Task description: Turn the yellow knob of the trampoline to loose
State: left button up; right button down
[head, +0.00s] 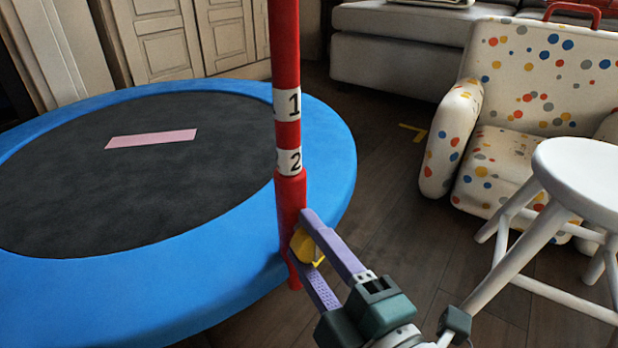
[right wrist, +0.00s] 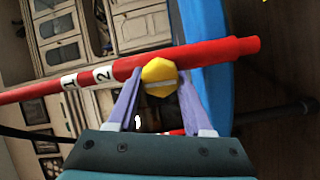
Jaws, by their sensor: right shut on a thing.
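The yellow knob (head: 303,246) sits on the side of the red pole (head: 286,60) of the trampoline. My right gripper (head: 308,243) is shut on it, with one purple finger on each side. In the right wrist view the knob (right wrist: 159,77) has a pale bar across its face and lies between the fingertips (right wrist: 160,85). The pole carries white bands marked 1 and 2 above the knob. The trampoline (head: 170,300) has a blue rim and a dark mat. The fingers hide part of the knob in the head view. My left gripper is not in view.
A pink strip (head: 151,139) lies on the mat. A white stool (head: 585,180) stands to the right of my right arm, in front of a dotted armchair (head: 540,75). A grey sofa (head: 400,55) is behind.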

jog(key=shift+n, duration=0.3)
dwell(0.4)
jog(key=shift+c, duration=1.5)
grip_release()
jog(key=shift+s+d, duration=0.1)
jog(key=shift+s, duration=0.1)
jog(key=p+v, duration=0.4)
jog(key=v, duration=0.5)
jog(key=shift+s+d, duration=0.2)
jog(key=shift+s, duration=0.1)
jog(key=shift+f, duration=0.1)
